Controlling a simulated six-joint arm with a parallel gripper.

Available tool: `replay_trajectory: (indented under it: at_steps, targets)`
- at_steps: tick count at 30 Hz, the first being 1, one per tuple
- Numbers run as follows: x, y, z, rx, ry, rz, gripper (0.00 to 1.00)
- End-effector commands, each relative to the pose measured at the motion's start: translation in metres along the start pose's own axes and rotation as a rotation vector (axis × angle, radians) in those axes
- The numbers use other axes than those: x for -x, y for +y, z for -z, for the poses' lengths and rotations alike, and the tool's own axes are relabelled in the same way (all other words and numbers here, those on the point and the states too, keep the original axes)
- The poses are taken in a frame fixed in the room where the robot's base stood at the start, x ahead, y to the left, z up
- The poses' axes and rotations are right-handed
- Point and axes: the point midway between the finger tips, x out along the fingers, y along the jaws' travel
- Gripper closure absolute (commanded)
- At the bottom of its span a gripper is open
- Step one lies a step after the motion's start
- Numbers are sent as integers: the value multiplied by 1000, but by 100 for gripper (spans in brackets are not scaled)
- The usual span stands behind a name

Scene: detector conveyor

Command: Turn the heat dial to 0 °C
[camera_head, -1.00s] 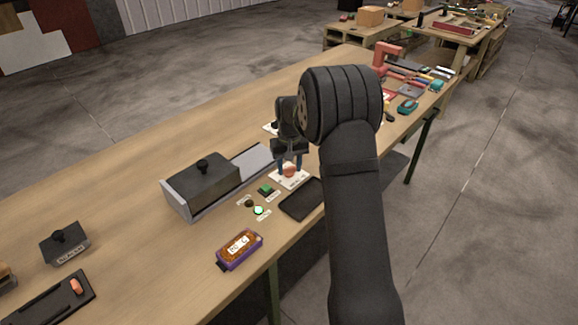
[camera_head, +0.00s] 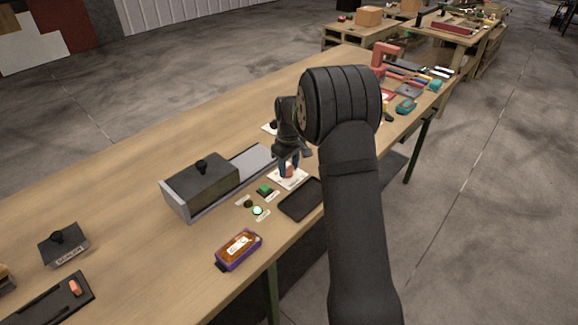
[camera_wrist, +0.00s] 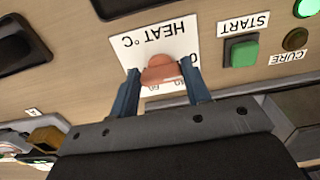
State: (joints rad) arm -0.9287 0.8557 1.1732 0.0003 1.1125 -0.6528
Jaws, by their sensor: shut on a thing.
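The heat dial (camera_wrist: 160,72) is a salmon-coloured knob on a white plate (camera_wrist: 155,38) marked "HEAT °C", which reads upside down in the wrist view. A "0" and a "60" show on the plate; its lower part is hidden by my gripper. The wrist view shows my gripper (camera_wrist: 161,75) shut on the dial. I cannot read the dial's exact setting.
A green START button (camera_wrist: 241,52) and a round CURE button (camera_wrist: 295,39) stand close beside the plate. A lit green lamp (camera_head: 257,211), a dark tray (camera_head: 301,200), a purple-and-orange box (camera_head: 238,250) and the grey-covered conveyor (camera_head: 200,184) are nearby.

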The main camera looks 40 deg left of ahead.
Motion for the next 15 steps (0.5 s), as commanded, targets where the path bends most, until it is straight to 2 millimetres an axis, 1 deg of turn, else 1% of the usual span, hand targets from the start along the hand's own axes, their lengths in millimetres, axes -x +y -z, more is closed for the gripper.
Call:
replay_trajectory:
  at_steps: [11, 12, 15]
  targets:
    - [0, 0, -1, 6, -2, 1, 79]
    - [0, 0, -1, 6, -2, 1, 52]
    - [0, 0, 0, 6, -2, 1, 35]
